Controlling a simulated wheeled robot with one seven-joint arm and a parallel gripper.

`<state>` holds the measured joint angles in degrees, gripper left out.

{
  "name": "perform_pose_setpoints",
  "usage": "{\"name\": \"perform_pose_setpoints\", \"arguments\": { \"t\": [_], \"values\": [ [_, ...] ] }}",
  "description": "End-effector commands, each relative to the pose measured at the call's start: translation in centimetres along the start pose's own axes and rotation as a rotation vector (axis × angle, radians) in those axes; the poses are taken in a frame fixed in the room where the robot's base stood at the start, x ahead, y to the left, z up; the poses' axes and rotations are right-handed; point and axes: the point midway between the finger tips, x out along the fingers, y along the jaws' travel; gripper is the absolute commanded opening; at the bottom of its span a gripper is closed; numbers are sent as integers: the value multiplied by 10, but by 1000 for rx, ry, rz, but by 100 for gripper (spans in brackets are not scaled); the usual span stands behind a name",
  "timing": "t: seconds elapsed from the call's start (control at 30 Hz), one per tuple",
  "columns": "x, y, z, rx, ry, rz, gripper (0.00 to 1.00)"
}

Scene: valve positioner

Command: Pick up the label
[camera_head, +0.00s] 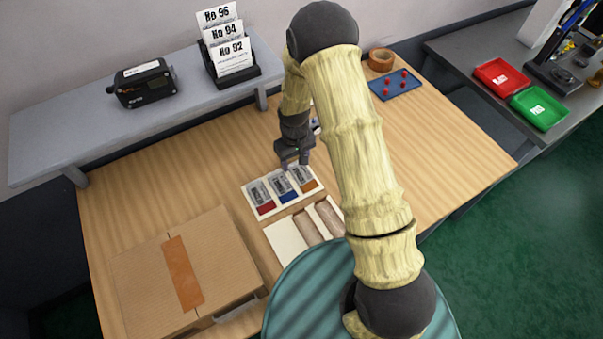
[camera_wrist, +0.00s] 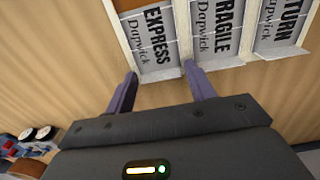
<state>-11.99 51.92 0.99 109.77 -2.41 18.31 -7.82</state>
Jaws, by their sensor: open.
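A white label tray (camera_head: 246,191) lies on the wooden table with three grey labels side by side, above red, blue and orange patches. My gripper (camera_head: 293,164) is at the tray's far edge in the head view. In the wrist view my gripper (camera_wrist: 160,72) is open and empty, its fingertips near the lower edge of the EXPRESS label. Whether they touch the tray is unclear.
A cardboard box (camera_head: 215,255) stands front left. A pale holder (camera_head: 285,238) with brown slots lies nearer than the tray. A grey shelf (camera_head: 60,135) carries a black device (camera_head: 145,83) and numbered cards (camera_head: 232,55). A blue tray (camera_head: 396,84) lies at the back right.

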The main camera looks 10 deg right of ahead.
Motion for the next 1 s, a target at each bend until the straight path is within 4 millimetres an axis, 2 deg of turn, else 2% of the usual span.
{"name": "perform_pose_setpoints", "arguments": {
  "t": [0.1,0.27,0.3,0.67,0.83,1.0],
  "values": [
    [0,0,0,0,0,0,55],
    [0,0,0,0,0,0,23],
    [0,0,0,0,0,0,21],
    [-6,0,-1,0,2,0,21],
    [-24,0,-1,0,4,0,21],
    [-55,0,-1,0,6,1,21]
  ]
}}
